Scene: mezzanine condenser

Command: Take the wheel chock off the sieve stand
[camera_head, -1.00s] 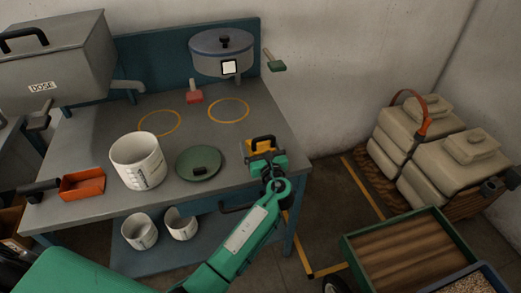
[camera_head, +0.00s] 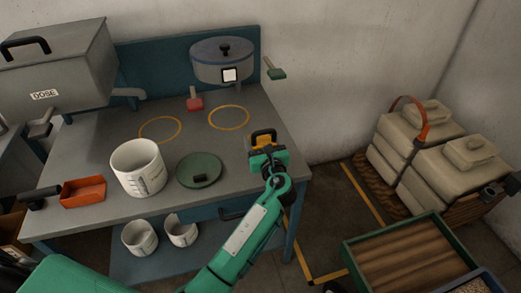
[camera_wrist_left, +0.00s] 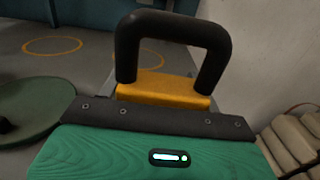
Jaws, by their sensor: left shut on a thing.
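The wheel chock (camera_head: 259,135) is a yellow block with a black loop handle, near the right edge of the grey-topped bench (camera_head: 100,205). My left gripper (camera_head: 266,152) is shut on it from the front. In the left wrist view the chock (camera_wrist_left: 165,90) sits just beyond the dark edge of my green gripper (camera_wrist_left: 160,115), its handle standing up. The fingertips and the chock's underside are hidden, so I cannot tell how far it is above the bench. I cannot tell which part is the sieve stand. My right gripper is not in view.
A green lid (camera_head: 200,170), a white measuring bucket (camera_head: 138,170) and an orange tray (camera_head: 83,192) stand left of the chock. A grey pot (camera_head: 222,65) is at the back. Two yellow rings mark bare bench. Cream containers (camera_head: 440,155) and a green-rimmed crate (camera_head: 400,262) stand right.

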